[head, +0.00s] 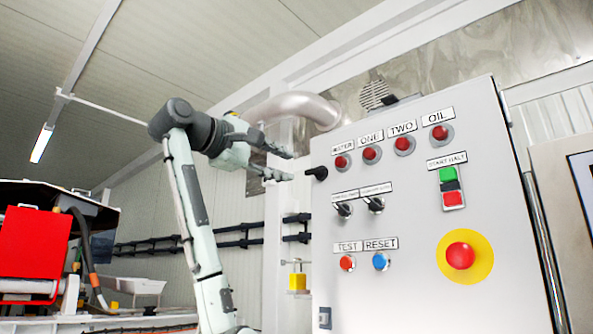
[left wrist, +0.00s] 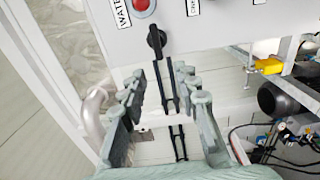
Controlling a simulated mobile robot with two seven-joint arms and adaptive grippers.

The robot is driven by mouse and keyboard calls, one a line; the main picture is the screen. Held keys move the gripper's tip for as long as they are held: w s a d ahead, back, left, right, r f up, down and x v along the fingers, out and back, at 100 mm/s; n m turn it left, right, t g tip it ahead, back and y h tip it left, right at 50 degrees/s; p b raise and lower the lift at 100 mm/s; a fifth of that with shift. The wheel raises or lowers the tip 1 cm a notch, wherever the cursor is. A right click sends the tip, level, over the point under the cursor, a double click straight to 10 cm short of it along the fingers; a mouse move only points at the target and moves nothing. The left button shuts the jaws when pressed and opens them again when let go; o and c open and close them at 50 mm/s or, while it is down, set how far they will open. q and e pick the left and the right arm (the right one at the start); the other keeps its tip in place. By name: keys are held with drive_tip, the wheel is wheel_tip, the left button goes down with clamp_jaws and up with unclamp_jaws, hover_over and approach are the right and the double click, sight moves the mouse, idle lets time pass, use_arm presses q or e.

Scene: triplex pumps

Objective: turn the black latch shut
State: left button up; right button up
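The black latch (head: 317,173) sits at the left edge of the grey control cabinet's front, below the lamp labels. In the left wrist view the latch (left wrist: 156,42) shows as a black knob on the cabinet, just beyond the fingertips. My left gripper (head: 289,165) is just left of the latch, with its fingers pointing at it. In the left wrist view the fingers of the gripper (left wrist: 162,78) are spread apart with nothing between them, and the latch lies roughly in line with the gap. My right gripper is not in view.
The cabinet (head: 405,285) carries red lamps, black selector switches, a start/halt switch (head: 451,188) and a red emergency button (head: 460,256). A curved pipe (head: 295,106) runs behind my arm. A yellow padlock-like object (head: 298,281) and red equipment (head: 35,255) are lower left.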

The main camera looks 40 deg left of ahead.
use_arm(q)
drive_tip(key=s, duration=0.5)
drive_tip(key=shift+s+a, duration=0.2)
drive_tip(key=shift+s, duration=0.1)
drive_tip(key=shift+f, duration=0.1)
